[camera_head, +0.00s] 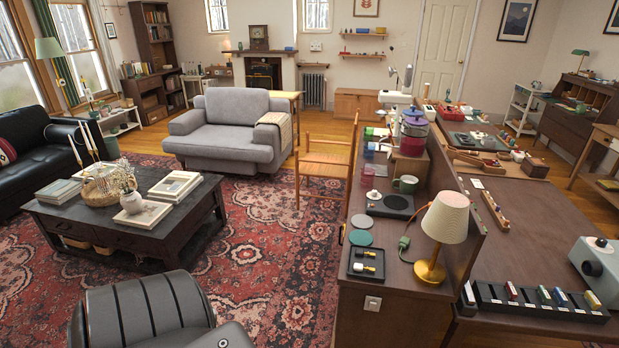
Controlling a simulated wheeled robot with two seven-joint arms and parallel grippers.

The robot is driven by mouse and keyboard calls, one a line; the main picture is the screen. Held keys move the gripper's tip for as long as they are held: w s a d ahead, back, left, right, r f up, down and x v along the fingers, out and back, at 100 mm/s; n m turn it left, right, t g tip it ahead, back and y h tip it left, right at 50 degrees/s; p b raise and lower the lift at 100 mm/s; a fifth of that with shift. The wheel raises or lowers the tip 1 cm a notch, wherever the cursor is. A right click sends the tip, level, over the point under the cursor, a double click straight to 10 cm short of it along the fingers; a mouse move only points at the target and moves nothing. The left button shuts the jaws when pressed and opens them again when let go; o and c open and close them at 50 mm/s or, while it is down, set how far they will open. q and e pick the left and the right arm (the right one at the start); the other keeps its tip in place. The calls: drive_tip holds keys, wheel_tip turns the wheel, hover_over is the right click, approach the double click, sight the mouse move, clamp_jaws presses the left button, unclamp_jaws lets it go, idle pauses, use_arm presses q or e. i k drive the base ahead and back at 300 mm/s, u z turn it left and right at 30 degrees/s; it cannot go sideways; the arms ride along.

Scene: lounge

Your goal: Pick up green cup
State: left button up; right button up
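Neither of my grippers is in view. Nothing is seen holding or touching the cup.
Open rug (270,260) lies left of the desk.

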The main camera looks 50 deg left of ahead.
sight(405, 186)
drive_tip(key=u, duration=0.45)
drive_tip(key=i, duration=1)
